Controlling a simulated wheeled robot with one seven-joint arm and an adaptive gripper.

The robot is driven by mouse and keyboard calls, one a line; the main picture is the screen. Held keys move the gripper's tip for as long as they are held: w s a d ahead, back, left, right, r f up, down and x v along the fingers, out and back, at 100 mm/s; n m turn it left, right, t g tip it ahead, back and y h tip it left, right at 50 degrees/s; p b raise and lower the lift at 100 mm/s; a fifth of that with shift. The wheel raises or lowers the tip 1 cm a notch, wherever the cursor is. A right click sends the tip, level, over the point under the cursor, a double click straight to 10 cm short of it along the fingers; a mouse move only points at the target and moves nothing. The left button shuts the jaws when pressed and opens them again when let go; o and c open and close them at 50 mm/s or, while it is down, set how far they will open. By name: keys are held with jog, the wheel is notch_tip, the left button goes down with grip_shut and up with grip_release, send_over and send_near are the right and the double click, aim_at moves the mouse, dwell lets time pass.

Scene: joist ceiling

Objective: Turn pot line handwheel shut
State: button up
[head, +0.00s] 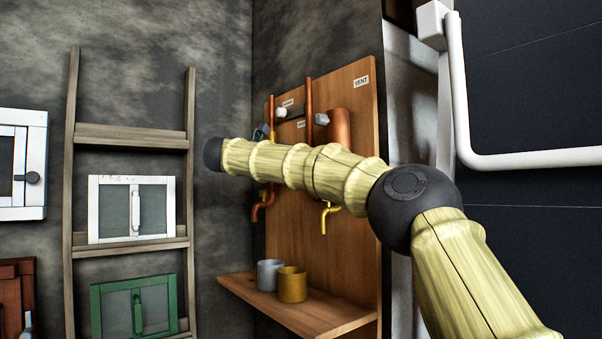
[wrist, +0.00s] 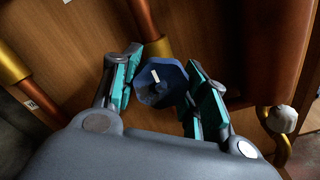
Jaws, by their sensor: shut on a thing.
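A dark blue, many-sided handwheel (wrist: 160,82) with a white mark on its face sits between the two teal-padded fingers of my gripper (wrist: 161,90) in the wrist view. The gripper is shut on it, one finger on each side. In the head view my gripper (head: 262,132) shows only as a small bit beyond the end of my arm, in front of the wooden pipe board (head: 350,130). My arm hides the handwheel there. I cannot read which line the handwheel belongs to.
Copper pipes, a copper tank (head: 339,127), grey knobs and a yellow spout (head: 326,218) are on the board close to my arm. A grey cup (head: 270,275) and a brass cup (head: 292,285) stand on the shelf (head: 335,316) below. A ladder rack (head: 130,133) stands left.

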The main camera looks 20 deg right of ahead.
jog(key=shift+a, duration=0.1)
dwell(0.5)
jog(key=o, duration=1.1)
jog(key=shift+a, duration=0.1)
jog(key=shift+c, duration=0.2)
jog(key=v, duration=1.1)
jog(key=shift+a, duration=0.3)
